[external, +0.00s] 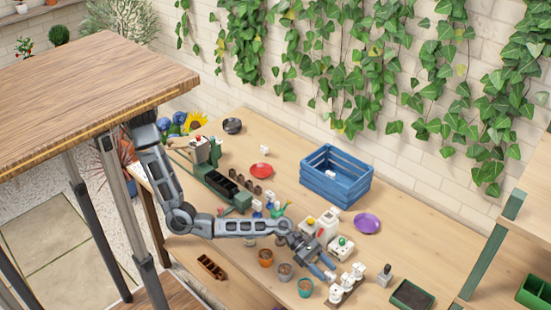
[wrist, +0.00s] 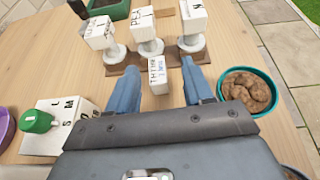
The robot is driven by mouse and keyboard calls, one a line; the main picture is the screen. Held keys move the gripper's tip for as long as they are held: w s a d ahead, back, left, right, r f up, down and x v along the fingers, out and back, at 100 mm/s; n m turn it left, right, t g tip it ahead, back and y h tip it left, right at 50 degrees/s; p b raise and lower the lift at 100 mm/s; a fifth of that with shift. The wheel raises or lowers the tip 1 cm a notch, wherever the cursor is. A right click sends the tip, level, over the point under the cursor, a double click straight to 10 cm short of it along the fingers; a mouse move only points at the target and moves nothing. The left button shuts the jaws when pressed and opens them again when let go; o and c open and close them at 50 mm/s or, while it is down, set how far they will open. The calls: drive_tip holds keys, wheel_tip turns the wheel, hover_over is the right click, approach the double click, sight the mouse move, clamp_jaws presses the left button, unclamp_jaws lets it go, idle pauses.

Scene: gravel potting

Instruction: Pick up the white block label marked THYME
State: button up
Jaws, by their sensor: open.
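The white block label marked THYME (wrist: 157,76) stands in the wrist view between the two blue fingers of my gripper (wrist: 161,71). Its lettering faces the camera. The fingers are open, one on each side, and a gap shows on both sides of the block. The block is in front of a brown wooden rack (wrist: 172,52) that holds several white lettered blocks on round white stands. In the external view my gripper (external: 323,269) points down near the table's front edge, close to the rack (external: 347,290); I cannot clearly make out the THYME block there.
A teal pot of brown material (wrist: 247,88) stands close right of my gripper in the wrist view. A white lettered box with a green top (wrist: 62,125) is on the left. A dark tray (external: 412,295) lies beyond the rack. A blue crate (external: 336,177) stands farther back.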

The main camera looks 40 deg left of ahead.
sight(331, 274)
drive_tip(key=shift+w+d+f+b, duration=0.2)
drive_tip(key=shift+d+f+b, duration=0.45)
drive_tip(key=shift+b, duration=0.35)
drive_tip(key=shift+d+f+b, duration=0.25)
drive_tip(key=shift+d+b, duration=0.4)
drive_tip(key=shift+b, duration=0.25)
drive_tip(key=shift+d+b, duration=0.4)
drive_tip(key=shift+d, duration=0.05)
drive_tip(key=shift+c, duration=0.2)
clamp_jaws()
